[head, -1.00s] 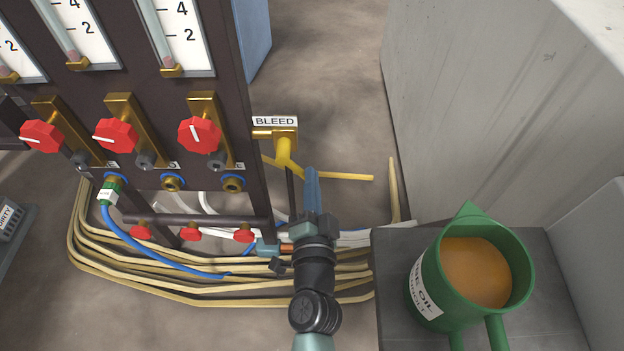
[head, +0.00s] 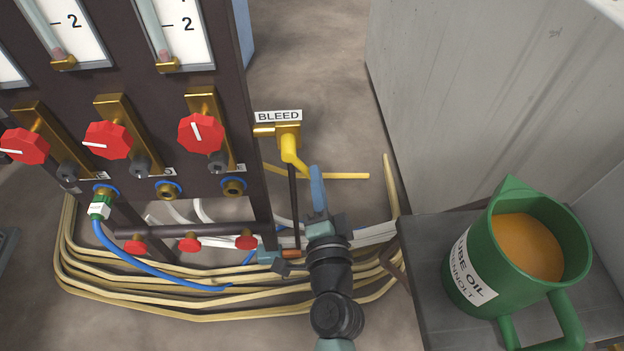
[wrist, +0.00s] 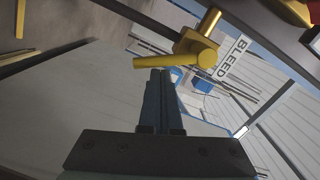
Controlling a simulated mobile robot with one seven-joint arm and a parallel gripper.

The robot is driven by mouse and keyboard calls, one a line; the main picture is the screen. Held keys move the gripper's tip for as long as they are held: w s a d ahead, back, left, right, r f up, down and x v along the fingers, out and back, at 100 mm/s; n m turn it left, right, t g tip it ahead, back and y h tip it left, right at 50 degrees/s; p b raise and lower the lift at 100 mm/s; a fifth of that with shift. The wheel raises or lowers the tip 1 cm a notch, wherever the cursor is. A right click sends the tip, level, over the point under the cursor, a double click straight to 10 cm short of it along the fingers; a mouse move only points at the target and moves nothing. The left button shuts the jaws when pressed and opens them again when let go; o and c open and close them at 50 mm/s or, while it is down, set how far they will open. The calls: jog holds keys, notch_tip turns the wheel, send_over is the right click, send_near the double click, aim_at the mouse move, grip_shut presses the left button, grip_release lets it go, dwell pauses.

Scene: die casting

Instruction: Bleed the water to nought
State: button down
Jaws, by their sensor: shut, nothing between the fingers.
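The bleed valve (head: 288,135) is a brass and yellow fitting on the right edge of the dark panel, under a BLEED label (head: 278,116). Its yellow lever (head: 294,155) slants down and right; it also shows in the wrist view (wrist: 160,62). My gripper (head: 316,172) is shut and empty, its blue fingers upright just right of the lever's lower end. In the wrist view the fingertips (wrist: 160,74) lie close to the lever; I cannot tell whether they touch. Two gauge tubes (head: 156,35) (head: 50,35) show reddish matter near the bottom; neither is visibly marked water.
Red knobs (head: 201,133) (head: 107,141) sit on the panel's front. A blue hose (head: 130,258) with a green connector is plugged in below. Yellow pipes (head: 150,304) run along the floor. A green oil jug (head: 480,265) stands on a grey stand at right.

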jog(key=a+f+m, duration=0.1)
jog(key=a+m, duration=0.1)
jog(key=shift+a+f+m+b, duration=0.25)
jog(key=shift+f+m+b, duration=0.1)
jog(key=shift+m, duration=0.05)
dwell(0.5)
dwell(0.3)
